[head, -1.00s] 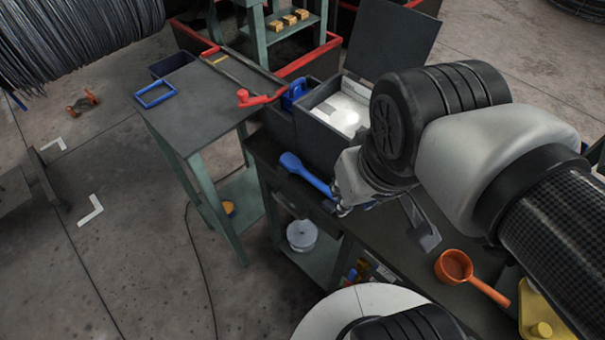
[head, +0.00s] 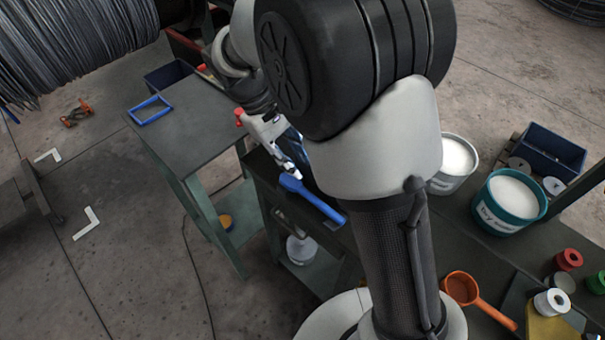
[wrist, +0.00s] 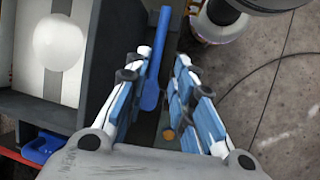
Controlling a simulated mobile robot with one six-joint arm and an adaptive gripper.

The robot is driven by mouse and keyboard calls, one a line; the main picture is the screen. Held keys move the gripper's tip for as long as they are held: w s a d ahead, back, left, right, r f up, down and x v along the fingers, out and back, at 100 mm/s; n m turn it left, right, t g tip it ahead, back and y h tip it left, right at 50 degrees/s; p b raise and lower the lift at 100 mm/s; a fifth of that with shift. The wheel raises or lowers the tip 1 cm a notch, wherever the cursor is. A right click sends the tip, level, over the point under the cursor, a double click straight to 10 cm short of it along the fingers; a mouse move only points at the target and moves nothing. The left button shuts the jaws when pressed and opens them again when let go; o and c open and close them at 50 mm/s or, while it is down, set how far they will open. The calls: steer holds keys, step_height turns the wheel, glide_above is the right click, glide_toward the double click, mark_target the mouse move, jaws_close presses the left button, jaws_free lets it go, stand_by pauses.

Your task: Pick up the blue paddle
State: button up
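The blue paddle (head: 318,203) lies on the dark bench near its left edge, its rounded end towards the left. In the wrist view the paddle (wrist: 152,82) shows between my fingers, closer to the left one. My gripper (head: 290,172) is just above and behind the paddle's rounded end in the head view. In the wrist view my gripper (wrist: 162,56) is open with nothing held between its fingers. I cannot tell the exact height of the fingertips over the paddle.
A teal bucket (head: 507,203) and a grey bucket (head: 453,163) of white stuff stand to the right. An orange ladle (head: 462,288) lies in front. A grey box (wrist: 80,98) stands close beside my left finger. A side table (head: 190,125) holds a blue frame (head: 151,110).

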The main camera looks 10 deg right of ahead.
mark_target(322, 206)
steer(key=b+x, duration=0.5)
steer(key=x, duration=1.1)
steer(key=shift+s+d+f+b, duration=0.1)
steer(key=shift+f+b, duration=0.2)
steer(key=shift+b, duration=0.1)
steer(key=shift+r, duration=0.1)
jaws_close()
